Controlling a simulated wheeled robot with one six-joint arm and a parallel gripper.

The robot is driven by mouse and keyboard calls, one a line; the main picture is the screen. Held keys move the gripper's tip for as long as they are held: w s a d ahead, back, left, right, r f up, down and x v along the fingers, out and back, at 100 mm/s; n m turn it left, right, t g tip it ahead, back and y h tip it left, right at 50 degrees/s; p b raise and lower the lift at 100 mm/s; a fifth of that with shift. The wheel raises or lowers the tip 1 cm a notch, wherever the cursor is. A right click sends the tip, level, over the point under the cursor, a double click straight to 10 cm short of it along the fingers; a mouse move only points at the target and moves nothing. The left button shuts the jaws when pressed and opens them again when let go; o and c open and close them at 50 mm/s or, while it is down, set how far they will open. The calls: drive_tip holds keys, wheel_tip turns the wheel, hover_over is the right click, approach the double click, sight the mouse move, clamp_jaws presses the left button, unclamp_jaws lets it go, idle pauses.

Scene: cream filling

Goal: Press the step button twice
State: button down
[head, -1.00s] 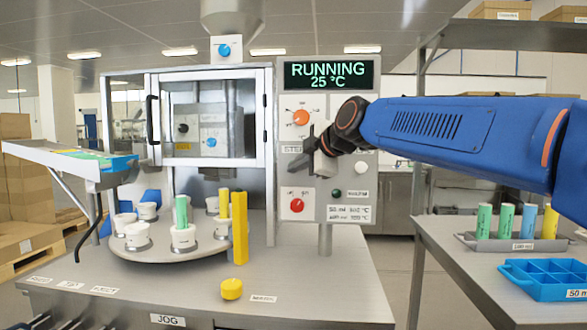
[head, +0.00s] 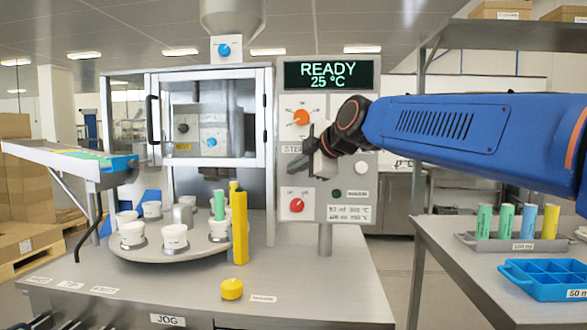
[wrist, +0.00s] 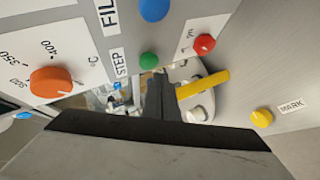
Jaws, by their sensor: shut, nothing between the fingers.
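The control panel (head: 330,235) stands at centre with a display (head: 329,74) reading READY 25 °C. Its STEP label (head: 291,150) is partly covered by my gripper (head: 309,152), which is shut and empty in front of the panel. In the wrist view, a green button (wrist: 149,60) sits beside the STEP label (wrist: 119,64), just beyond my fingertips (wrist: 158,76). The head view hides this button behind my gripper. I cannot tell whether the fingertips touch it.
The turntable (head: 165,254) carries white cups, one with a green stick. A yellow post (head: 240,228) and yellow cap (head: 232,289) stand near its right side. An orange knob (head: 301,117) and a red knob (head: 297,206) flank the STEP area. A blue button (wrist: 154,9) is close by.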

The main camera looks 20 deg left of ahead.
drive_tip(key=shift+s, duration=0.15)
drive_tip(key=shift+s+d, duration=0.2)
drive_tip(key=shift+s, duration=0.55)
drive_tip(key=shift+s+d, duration=0.2)
drive_tip(key=shift+s, duration=0.55)
drive_tip(key=shift+s+d, duration=0.2)
drive_tip(key=shift+s, duration=0.55)
